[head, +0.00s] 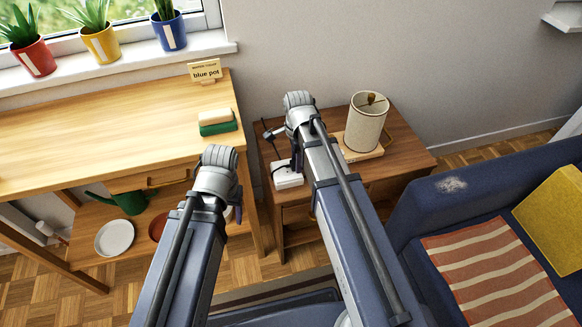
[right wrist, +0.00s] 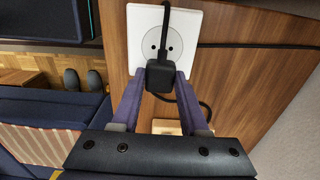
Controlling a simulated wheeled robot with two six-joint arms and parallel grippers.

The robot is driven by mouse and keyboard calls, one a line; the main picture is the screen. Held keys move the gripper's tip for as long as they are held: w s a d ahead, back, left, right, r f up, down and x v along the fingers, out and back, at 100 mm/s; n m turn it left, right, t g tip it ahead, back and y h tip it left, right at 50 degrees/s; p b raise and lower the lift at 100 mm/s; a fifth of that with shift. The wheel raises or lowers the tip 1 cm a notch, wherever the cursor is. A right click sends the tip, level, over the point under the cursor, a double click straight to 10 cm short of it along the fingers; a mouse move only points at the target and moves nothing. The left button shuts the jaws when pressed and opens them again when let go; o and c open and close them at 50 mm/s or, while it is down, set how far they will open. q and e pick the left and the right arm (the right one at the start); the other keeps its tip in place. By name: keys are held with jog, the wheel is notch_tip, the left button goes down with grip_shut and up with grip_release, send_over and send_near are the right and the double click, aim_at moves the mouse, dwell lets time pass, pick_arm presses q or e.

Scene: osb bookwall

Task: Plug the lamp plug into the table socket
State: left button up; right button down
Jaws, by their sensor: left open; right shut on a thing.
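The white table socket (head: 288,178) sits on the brown side table. In the right wrist view the socket (right wrist: 138,40) shows a round face with two holes. My right gripper (head: 297,165), also in the right wrist view (right wrist: 160,84), is shut on the black lamp plug (right wrist: 160,74), just below the round face. A dark strip crosses the face above the plug. The plug's pins are hidden, and I cannot tell whether it touches the socket. The lamp (head: 366,122) with a pale shade stands right of my arm. My left gripper (head: 236,205) is open beside the wooden desk.
The desk (head: 90,130) at left holds a green-and-white sponge (head: 216,121) and a "blue pot" sign (head: 205,72). Potted plants stand on the windowsill (head: 120,62). A blue sofa (head: 425,205) is at right. A dark cable (right wrist: 250,45) runs right from the socket.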

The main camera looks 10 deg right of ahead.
aim_at(287, 170)
jog(key=shift+r+p, duration=0.6)
dwell(0.3)
jog(key=shift+s+a, duration=0.1)
jog(key=shift+a, duration=1.45)
jog(key=shift+f+b, duration=0.6)
dwell(2.6)
jog(key=shift+c, duration=1.7)
grip_release()
jog(key=shift+r, duration=0.15)
jog(key=shift+r+p, duration=2.9)
jog(key=shift+p, duration=0.15)
